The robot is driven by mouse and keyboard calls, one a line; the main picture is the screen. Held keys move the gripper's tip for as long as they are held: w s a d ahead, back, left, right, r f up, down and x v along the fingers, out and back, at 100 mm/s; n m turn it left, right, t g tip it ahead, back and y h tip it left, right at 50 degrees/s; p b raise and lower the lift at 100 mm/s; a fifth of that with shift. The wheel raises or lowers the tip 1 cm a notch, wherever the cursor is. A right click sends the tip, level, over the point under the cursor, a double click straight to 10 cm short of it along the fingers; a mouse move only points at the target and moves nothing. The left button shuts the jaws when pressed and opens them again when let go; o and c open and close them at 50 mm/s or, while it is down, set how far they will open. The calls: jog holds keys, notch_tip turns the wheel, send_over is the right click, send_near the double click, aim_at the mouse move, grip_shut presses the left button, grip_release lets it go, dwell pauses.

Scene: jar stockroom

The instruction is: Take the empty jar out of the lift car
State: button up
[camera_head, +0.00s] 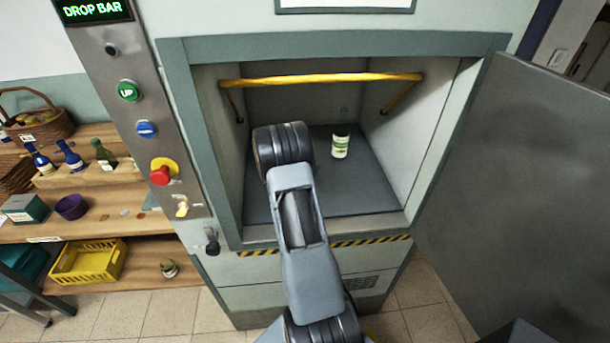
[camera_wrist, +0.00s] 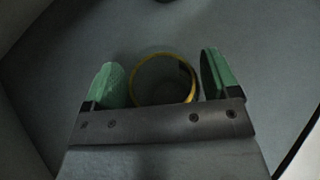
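In the wrist view, an open round jar (camera_wrist: 163,82) with a gold rim is seen from above. It looks empty, with its lower part hidden by my gripper. My gripper (camera_wrist: 159,62) is open, with one green finger on each side of the jar and a gap on both sides. In the head view, my arm reaches into the lift car (camera_head: 372,190) and hides my gripper. A small jar with a white and green label (camera_head: 340,146) stands on the car floor, right of my arm. I cannot tell whether both views show the same jar.
A yellow bar (camera_head: 320,80) spans the upper opening. The grey door (camera_head: 520,170) stands open at right. The control panel (camera_head: 135,110) at left has a display (camera_head: 93,10) reading "DROP BAR". Shelves (camera_head: 95,200) hold bottles and baskets. The car floor's right side is clear.

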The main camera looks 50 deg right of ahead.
jog(key=c, duration=0.6)
jog(key=shift+r, duration=0.15)
